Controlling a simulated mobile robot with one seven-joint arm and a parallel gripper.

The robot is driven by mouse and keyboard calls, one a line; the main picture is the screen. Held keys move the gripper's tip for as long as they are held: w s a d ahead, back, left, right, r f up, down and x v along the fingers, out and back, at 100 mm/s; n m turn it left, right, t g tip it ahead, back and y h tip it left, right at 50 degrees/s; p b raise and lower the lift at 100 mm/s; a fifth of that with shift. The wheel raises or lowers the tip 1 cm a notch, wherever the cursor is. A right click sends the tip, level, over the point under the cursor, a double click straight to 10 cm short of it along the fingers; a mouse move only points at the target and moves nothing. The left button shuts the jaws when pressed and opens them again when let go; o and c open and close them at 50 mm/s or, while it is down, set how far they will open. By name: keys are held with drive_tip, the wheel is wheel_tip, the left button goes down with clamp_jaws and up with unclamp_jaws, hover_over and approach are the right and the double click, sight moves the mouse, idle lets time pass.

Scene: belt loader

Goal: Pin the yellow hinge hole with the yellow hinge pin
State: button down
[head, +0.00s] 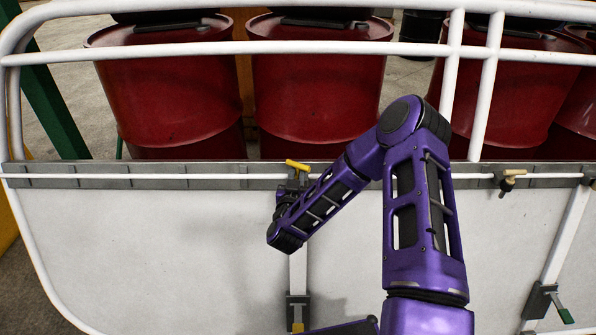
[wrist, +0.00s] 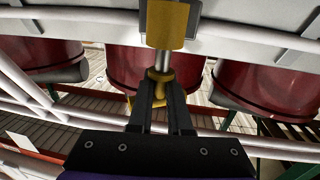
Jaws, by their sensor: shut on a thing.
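My gripper (wrist: 160,115) is shut on the yellow hinge pin (wrist: 158,92), which shows between the two dark fingers in the wrist view. The pin's silver shaft (wrist: 163,60) points up the picture towards a yellow sleeve (wrist: 167,28) on a grey bracket. The shaft lines up closely with the sleeve, but I cannot tell whether its tip is inside; the hole itself is hidden. In the head view, a yellow part (head: 298,165) shows beside my gripper (head: 291,185) at the grey rail; whether it is pin or sleeve is unclear.
Red drums (head: 320,85) stand behind white tubular rails (head: 250,48). A white panel (head: 130,245) lies below the grey rail (head: 100,175). A brass-coloured fitting (head: 514,173) sits further right, a green handle (head: 565,315) lower right, and another yellow part (head: 297,327) at the bottom.

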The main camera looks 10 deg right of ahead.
drive_tip(key=shift+f+b, duration=1.15)
drive_tip(key=shift+f, duration=0.3)
drive_tip(key=c, duration=0.8)
unclamp_jaws()
drive_tip(key=shift+o, duration=0.2)
drive_tip(key=shift+s, duration=0.1)
drive_tip(key=b+v, duration=0.2)
drive_tip(key=v, duration=1.5)
drive_tip(key=shift+s, duration=0.1)
